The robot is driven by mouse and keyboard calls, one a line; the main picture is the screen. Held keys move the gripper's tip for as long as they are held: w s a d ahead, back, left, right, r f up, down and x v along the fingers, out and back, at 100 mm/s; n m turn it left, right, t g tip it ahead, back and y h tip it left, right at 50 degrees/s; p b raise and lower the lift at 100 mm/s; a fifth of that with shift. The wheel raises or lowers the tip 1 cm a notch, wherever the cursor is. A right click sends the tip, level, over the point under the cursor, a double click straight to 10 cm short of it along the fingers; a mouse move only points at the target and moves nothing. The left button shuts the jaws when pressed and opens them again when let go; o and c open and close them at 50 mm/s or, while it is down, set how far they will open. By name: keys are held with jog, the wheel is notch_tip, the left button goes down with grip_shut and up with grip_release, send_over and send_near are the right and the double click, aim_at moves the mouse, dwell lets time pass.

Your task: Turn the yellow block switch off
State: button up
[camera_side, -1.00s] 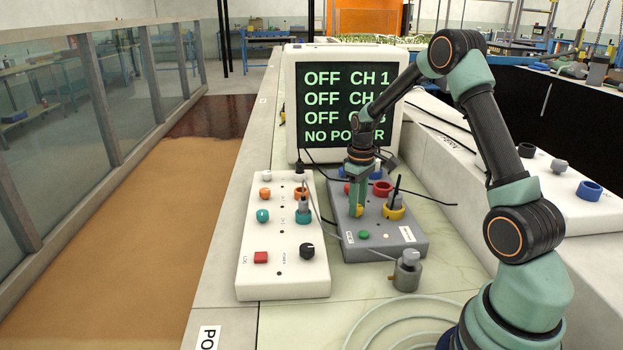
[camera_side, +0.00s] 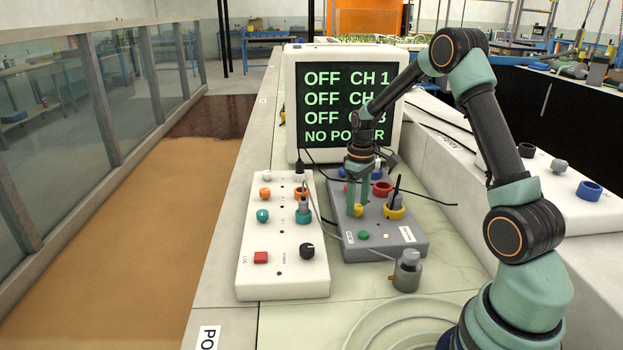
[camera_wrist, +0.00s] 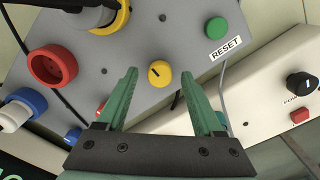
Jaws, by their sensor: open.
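The yellow block switch is a small round yellow knob (camera_wrist: 160,73) with a dark pointer line on top, on a grey box (camera_side: 413,238). In the side view the yellow knob (camera_side: 358,210) shows low at my fingertips, partly hidden by them. My gripper (camera_wrist: 159,86) is open, with one green finger on each side of the knob in the wrist view and gaps between. In the side view my gripper (camera_side: 357,200) points down just over the knob. A monitor (camera_side: 345,75) behind reads OFF for its channels and NO POWER; my arm hides part of the text.
The grey box also has red (camera_side: 382,188) and yellow (camera_side: 393,213) sockets, a green RESET button (camera_wrist: 216,27) and cables. A white box (camera_side: 285,277) with knobs stands to the left. A grey metal cylinder (camera_side: 407,272) stands in front.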

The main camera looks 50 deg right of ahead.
aim_at(356, 207)
notch_tip(356, 207, up, 12)
jog(key=shift+f, duration=0.15)
dwell(0.4)
jog(key=s+a+r+t, duration=0.1)
jog(key=s+a+r, duration=0.1)
jog(key=a+r, duration=0.3)
jog(key=s+a+r+t, duration=0.2)
jog(key=s+a, duration=0.1)
jog(key=a, duration=0.5)
jog(key=s+a+t, duration=0.2)
jog(key=s+a, duration=0.4)
jog(key=a, duration=0.2)
jog(key=shift+s+f+t, duration=0.3)
jog(key=shift+s, duration=0.1)
jog(key=shift+a, duration=0.1)
